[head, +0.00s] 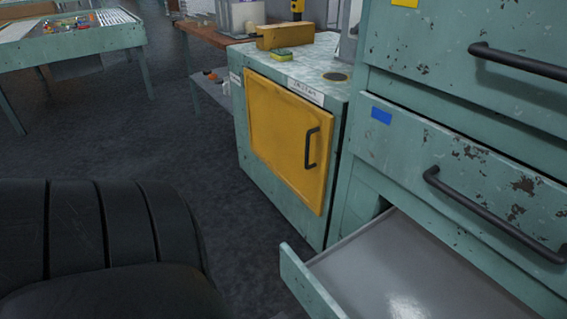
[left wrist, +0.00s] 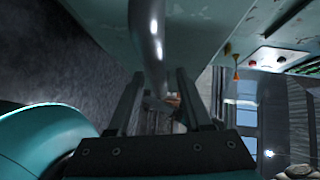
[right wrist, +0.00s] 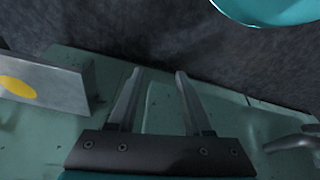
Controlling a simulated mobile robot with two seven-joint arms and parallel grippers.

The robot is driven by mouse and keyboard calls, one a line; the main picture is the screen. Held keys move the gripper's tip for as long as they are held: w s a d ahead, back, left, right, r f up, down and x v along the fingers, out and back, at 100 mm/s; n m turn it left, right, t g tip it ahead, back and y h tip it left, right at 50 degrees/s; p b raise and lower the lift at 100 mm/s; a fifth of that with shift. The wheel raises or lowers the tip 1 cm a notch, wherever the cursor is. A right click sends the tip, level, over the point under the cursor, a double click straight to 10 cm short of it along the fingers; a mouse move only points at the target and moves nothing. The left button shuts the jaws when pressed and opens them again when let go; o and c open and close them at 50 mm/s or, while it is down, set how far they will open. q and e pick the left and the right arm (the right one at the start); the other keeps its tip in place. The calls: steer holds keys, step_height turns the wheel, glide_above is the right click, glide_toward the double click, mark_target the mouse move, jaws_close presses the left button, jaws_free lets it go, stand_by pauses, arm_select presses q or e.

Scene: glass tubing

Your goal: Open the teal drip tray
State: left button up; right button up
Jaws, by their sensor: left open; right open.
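In the head view, a tray-like drawer with a teal front (head: 308,288) and a bare grey inside (head: 395,265) stands pulled out at the bottom right of the teal cabinet. I take it for the drip tray. Its right part is cut off by the picture edge. My left gripper (left wrist: 160,76) is open; a grey bar (left wrist: 157,40) beside a teal panel (left wrist: 105,25) runs down the picture between its fingers. I cannot tell whether they touch it. My right gripper (right wrist: 160,72) is open with nothing between its fingers, over a worn teal surface (right wrist: 235,115). Neither gripper shows in the head view.
A black padded seat (head: 100,250) fills the lower left. The floor (head: 110,130) between is clear.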

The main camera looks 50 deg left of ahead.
arm_select(q)
steer(key=p+v, duration=0.2)
steer(key=v, duration=1.3)
arm_select(e)
steer(key=shift+g, duration=0.4)
steer(key=f, duration=0.1)
steer(key=s+f, duration=0.2)
steer(key=f, duration=0.1)
steer(key=shift+s+d+f, duration=0.1)
steer(key=shift+d, duration=0.1)
